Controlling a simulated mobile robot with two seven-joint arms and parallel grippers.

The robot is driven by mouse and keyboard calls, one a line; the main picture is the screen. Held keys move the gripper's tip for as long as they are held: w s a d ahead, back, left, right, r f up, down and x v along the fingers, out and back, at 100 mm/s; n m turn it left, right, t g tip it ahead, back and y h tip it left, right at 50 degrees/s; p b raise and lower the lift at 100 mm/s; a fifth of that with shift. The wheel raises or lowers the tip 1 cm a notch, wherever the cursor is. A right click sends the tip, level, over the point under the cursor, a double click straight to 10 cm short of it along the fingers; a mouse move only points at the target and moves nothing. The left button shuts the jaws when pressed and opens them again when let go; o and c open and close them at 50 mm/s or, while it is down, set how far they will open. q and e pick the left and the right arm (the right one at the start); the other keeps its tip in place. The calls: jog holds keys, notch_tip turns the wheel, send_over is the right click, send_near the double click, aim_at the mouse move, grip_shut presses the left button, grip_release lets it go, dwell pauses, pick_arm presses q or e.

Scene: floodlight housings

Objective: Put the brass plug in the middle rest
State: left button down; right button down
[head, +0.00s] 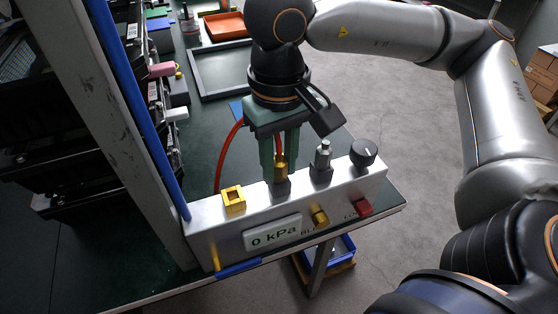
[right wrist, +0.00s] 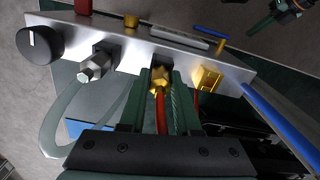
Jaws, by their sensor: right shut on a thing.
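The brass plug (head: 281,168), with a red hose, stands upright at the black middle rest (head: 280,187) on the silver panel box. Its lower end meets the rest; I cannot tell how deep it sits. My right gripper (head: 279,160) points down over the panel, shut on the brass plug. In the right wrist view the plug (right wrist: 159,80) shows between the green fingers, in line with the black rest (right wrist: 162,68). My left gripper (right wrist: 262,24) seems to show in the upper right of the right wrist view, away from the panel; its jaws are too small to read.
A steel plug (head: 323,153) stands in the right black rest. A yellow square socket (head: 233,199) is on the left. A black knob (head: 363,153) is at the right end. A blue tube (head: 140,105) on a grey post stands at the left. A grey tray (head: 222,70) lies behind.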

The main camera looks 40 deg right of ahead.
jog(key=shift+f, duration=0.1)
jog(key=c, duration=1.1)
grip_release()
jog(key=shift+f, duration=0.1)
jog(key=o, duration=0.5)
